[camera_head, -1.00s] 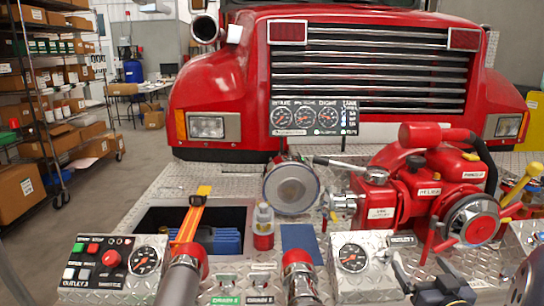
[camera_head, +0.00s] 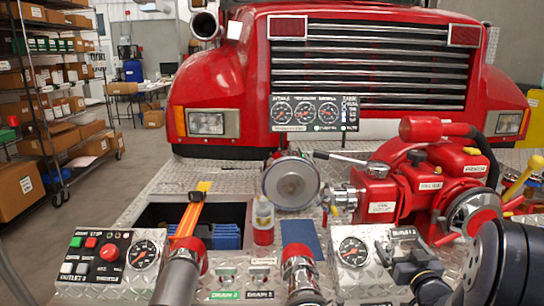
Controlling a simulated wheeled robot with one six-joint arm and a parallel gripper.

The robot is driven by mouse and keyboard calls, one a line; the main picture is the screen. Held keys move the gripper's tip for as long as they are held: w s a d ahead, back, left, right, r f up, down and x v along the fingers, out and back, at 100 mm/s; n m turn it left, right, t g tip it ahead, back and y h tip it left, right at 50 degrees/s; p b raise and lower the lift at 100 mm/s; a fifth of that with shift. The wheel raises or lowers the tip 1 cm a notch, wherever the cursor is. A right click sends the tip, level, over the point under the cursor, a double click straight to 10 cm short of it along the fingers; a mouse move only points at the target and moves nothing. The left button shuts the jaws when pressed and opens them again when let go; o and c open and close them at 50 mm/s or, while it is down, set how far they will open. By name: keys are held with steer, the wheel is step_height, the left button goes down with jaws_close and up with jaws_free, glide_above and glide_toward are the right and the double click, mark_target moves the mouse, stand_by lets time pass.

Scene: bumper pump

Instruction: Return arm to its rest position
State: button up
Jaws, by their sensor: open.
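My gripper (camera_head: 412,266) is at the lower right, dark grey, with its jaws open and nothing seen between them. It shows in front of the outlet 1 panel (camera_head: 352,255), and its jaws hide part of that panel's right side. I cannot tell whether it touches the panel. A thick black link of my arm (camera_head: 510,265) fills the lower right corner and hides what lies behind it.
The red pump (camera_head: 415,190) stands just behind my gripper, with a yellow-handled lever (camera_head: 522,180) to its right. A bottle (camera_head: 263,220), a blue pad (camera_head: 300,238) and the outlet 2 panel (camera_head: 108,262) lie left. The red truck (camera_head: 215,90) stands behind.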

steer(key=s+b, duration=0.3)
steer(key=s, duration=0.4)
steer(key=shift+s+f, duration=0.2)
steer(key=shift+s, duration=0.15)
steer(key=b, duration=0.3)
steer(key=shift+d+r, duration=0.1)
steer(key=shift+r, duration=0.05)
steer(key=w, duration=1)
steer(key=shift+w+a+r+b, duration=0.2)
steer(key=shift+w+b, duration=0.15)
steer(key=shift+w, duration=0.05)
steer(key=shift+f, duration=0.15)
